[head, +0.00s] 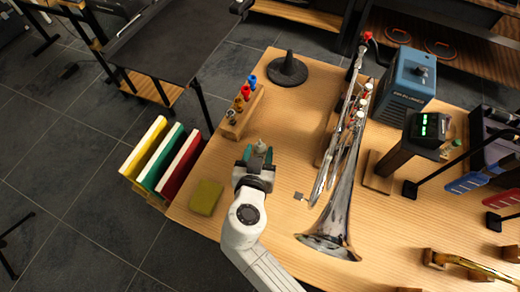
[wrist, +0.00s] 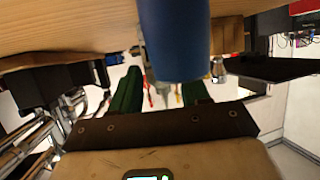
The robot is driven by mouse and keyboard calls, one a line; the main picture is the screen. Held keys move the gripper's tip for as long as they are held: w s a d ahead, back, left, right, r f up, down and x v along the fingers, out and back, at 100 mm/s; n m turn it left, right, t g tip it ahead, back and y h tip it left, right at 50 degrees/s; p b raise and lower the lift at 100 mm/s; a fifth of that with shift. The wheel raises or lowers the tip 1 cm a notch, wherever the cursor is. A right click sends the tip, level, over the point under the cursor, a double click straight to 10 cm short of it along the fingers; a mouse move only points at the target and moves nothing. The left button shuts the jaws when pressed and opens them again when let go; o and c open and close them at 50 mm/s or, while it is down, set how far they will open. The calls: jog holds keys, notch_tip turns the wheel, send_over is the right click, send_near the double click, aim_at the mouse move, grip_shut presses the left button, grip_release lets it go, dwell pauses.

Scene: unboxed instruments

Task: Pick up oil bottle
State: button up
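A small pale tip (head: 261,145), which looks like the top of the oil bottle, shows between the fingers of my gripper (head: 259,154) in the head view. The bottle's body is hidden there by my gripper. In the wrist view, where the table is at the top, a large blue cylinder (wrist: 174,38) that appears to be the bottle's body stands close to the camera. The two green fingers of my gripper (wrist: 160,93) are spread apart. The cylinder overlaps the right finger in the picture. I cannot tell whether either finger touches it.
A wooden rack (head: 232,128) with small coloured pieces stands beyond my gripper. A silver trumpet (head: 337,205) lies to the right. A yellow-green cloth (head: 206,197) lies to the left, near upright books (head: 163,160).

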jog(key=c, duration=0.8)
jog(key=shift+o, duration=0.2)
jog(key=shift+r, duration=0.1)
